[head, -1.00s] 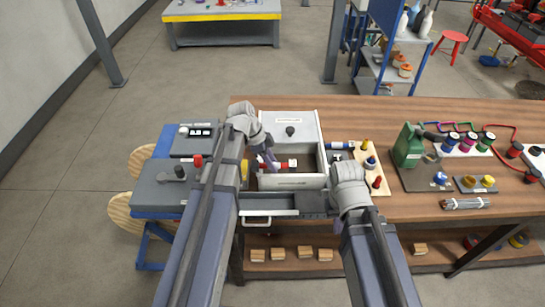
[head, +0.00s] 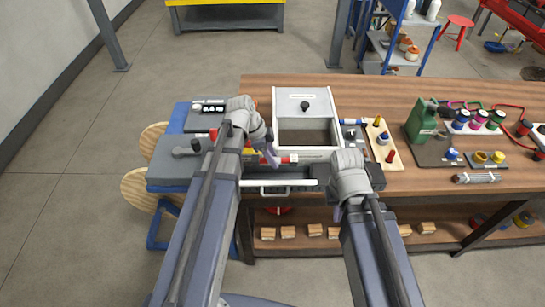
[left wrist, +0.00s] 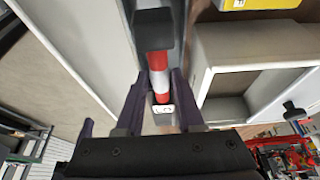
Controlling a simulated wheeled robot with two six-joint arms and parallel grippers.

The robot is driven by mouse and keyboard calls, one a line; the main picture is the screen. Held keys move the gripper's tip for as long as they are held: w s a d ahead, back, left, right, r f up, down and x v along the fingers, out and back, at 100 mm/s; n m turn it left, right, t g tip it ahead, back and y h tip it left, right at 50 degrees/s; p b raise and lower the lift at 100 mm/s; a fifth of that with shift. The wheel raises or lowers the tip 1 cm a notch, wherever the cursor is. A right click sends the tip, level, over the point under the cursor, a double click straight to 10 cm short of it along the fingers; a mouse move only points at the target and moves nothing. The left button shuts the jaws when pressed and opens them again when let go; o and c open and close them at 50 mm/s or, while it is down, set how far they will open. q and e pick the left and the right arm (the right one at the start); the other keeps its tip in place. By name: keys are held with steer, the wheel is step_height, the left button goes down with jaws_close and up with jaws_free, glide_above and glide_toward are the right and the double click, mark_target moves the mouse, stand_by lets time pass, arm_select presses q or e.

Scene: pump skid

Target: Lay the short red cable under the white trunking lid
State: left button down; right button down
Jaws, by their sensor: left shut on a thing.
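My left gripper (head: 272,157) is shut on the short red cable (head: 293,158), a stubby red piece. In the left wrist view the cable (left wrist: 158,62) shows a white band and a dark far end between my fingers. In the head view it is at the left of the white box's front wall. The white lid (head: 294,97), with a black knob and a label, covers the back part of the white box (head: 315,157); the front part is open. My right gripper (head: 338,213) is in front of the bench; its jaws are not clear.
Grey cases (head: 178,167) are at the left.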

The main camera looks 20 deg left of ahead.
mark_target(260, 158)
arm_select(q)
steer(key=shift+f+b, duration=2.1)
steer(key=shift+f, duration=0.45)
steer(key=shift+f+b, duration=0.35)
steer(key=shift+b, duration=0.05)
steer(key=shift+f+b, duration=2.05)
steer(key=shift+c, duration=2.2)
jaws_free()
steer(key=shift+r, duration=0.1)
steer(key=p+v, duration=0.6)
steer(key=shift+a+r, duration=0.15)
steer(key=shift+r, duration=0.2)
steer(key=shift+s+a+r+p, duration=0.15)
steer(key=shift+a+r+p, duration=0.15)
steer(key=shift+p, duration=0.35)
